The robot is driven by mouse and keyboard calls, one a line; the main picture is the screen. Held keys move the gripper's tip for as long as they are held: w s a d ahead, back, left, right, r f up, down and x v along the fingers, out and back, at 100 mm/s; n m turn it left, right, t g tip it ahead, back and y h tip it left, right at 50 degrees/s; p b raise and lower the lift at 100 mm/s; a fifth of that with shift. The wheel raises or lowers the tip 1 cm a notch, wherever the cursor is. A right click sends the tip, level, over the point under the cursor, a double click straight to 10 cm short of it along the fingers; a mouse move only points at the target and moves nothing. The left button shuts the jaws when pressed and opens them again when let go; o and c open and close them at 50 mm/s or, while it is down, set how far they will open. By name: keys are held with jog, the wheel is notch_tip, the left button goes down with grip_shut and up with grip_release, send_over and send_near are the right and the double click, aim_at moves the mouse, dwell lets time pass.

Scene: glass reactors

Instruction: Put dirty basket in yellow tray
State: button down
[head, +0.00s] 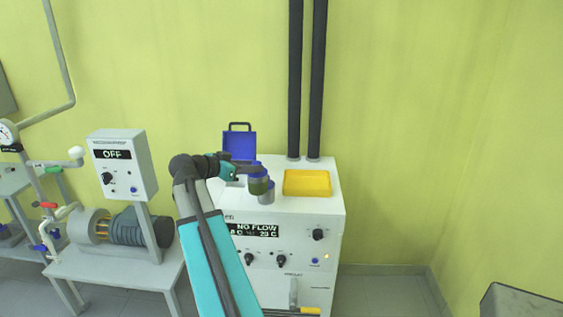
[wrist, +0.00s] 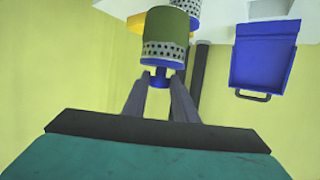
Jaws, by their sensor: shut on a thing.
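The dirty basket (head: 258,185) is an olive-green cylinder with a blue top. In the wrist view the dirty basket (wrist: 165,38) shows a perforated metal band and a blue knob. My gripper (head: 256,168) is shut on that knob, and the basket hangs from it above the white cabinet top. In the wrist view my gripper (wrist: 157,88) has one finger on each side of the knob. The yellow tray (head: 307,183) lies to the right of the basket and looks empty. A corner of the yellow tray (wrist: 134,22) shows behind the basket in the wrist view.
A grey basket (head: 267,194) stands close by on the white cabinet (head: 325,205), partly hidden by the held one. A blue box (head: 240,144) with a handle is behind my gripper. Two dark vertical pipes (head: 306,80) rise behind the tray.

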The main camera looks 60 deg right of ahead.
jog(key=w+a+f+n+t+y+b, duration=0.1)
jog(key=w+a+f+n+t, duration=0.25)
jog(key=w+a, duration=0.55)
jog(key=w+a+f+n+t+b, duration=0.1)
jog(key=w+a+f+n+t, duration=0.25)
jog(key=w+a, duration=0.5)
jog(key=w+a+f+n+t+y+b, duration=0.1)
jog(key=w+a+f+n+t, duration=0.25)
jog(key=w+a, duration=0.55)
jog(key=w+a+f+n+t+y+b, duration=0.1)
jog(key=w+a+n+t+y, duration=0.15)
jog(key=a, duration=0.85)
jog(key=w+a+n+t+y+b, duration=0.1)
jog(key=w+a+n+t+y, duration=0.15)
jog(key=a, duration=0.85)
jog(key=w+a+r+n+t+y, duration=0.1)
jog(key=a+r+n+t+y, duration=0.1)
jog(key=a+r+n+y, duration=0.3)
jog(key=shift+w+a+n+y, duration=0.35)
jog(key=shift+a+y, duration=0.35)
jog(key=shift+a, duration=0.75)
jog(key=shift+r, duration=0.1)
